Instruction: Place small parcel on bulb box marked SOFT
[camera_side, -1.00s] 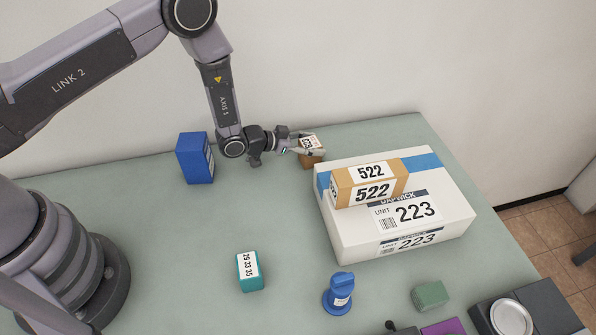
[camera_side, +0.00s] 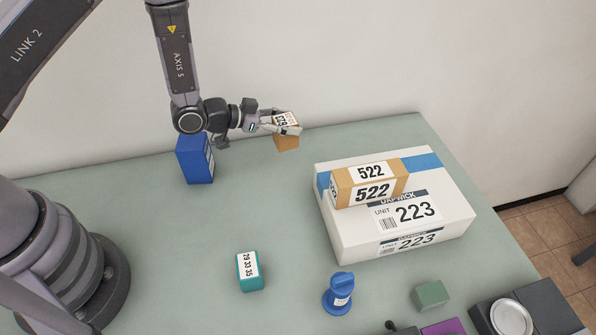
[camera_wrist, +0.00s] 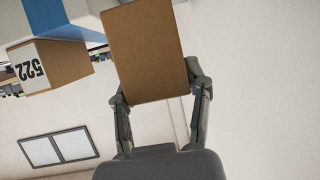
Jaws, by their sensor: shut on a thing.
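My gripper (camera_side: 284,126) is shut on a small brown parcel (camera_side: 287,143) with a white printed label on top. The parcel is held in the air near the back wall, left of the big white box, apart from everything else. In the wrist view the plain brown face of the parcel (camera_wrist: 152,50) fills the space between my two fingers. I cannot read SOFT on any box. A blue upright box (camera_side: 195,160) stands at the back left, its top partly behind my wrist. A small teal box (camera_side: 242,278) with a number label stands front centre.
A large white box (camera_side: 440,210) marked 223 lies at right, with a brown parcel (camera_side: 345,195) marked 522 on it. A blue stamp-like object (camera_side: 339,295), a green block (camera_side: 430,296) and dark items stand at the front right. The middle of the table is clear.

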